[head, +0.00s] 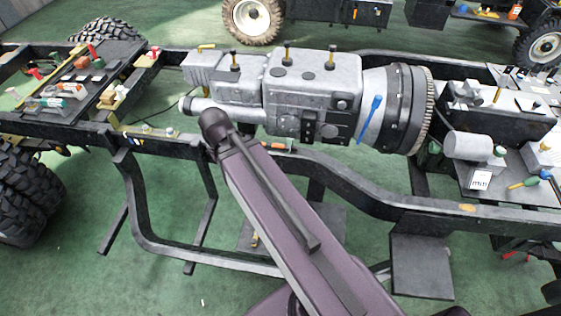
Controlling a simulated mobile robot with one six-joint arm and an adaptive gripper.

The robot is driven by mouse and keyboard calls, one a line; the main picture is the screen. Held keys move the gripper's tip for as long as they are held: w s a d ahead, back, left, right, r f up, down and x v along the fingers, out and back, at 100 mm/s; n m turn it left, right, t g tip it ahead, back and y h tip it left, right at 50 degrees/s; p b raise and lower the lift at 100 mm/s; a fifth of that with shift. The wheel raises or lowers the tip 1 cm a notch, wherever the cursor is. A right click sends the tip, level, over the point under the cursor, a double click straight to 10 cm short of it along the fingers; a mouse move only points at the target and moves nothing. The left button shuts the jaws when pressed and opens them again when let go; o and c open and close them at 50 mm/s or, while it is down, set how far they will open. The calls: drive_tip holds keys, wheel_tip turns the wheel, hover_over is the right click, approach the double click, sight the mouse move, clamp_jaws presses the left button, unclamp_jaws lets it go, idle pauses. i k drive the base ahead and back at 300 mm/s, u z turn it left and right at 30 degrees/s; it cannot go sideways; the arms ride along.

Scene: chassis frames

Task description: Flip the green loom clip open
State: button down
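My arm (290,225) reaches from the bottom right up to the chassis frame's near rail, and its dark end joint (213,122) lies in front of the gearbox's lower left. My gripper cannot be made out; no fingers show. I cannot surely pick out the green loom clip. A small orange and green piece (277,146) lies at the near rail, just right of my arm, but it is too small to identify. A small green spot (435,148) shows right of the toothed flywheel. Whether either is a clip, open or shut, I cannot tell.
A grey gearbox (310,95) with a blue strap-like tool (369,118) sits across the black frame (340,180). Loose tools lie on a left tray (85,82) and a right plate (495,190). Large tires (27,195) stand at the left. Green floor is open below.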

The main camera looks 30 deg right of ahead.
sight(289, 146)
drive_tip(key=u, duration=0.05)
drive_tip(key=k, duration=1.55)
drive_tip(key=z, duration=1.25)
drive_tip(key=i, duration=1)
drive_tip(key=z, duration=0.05)
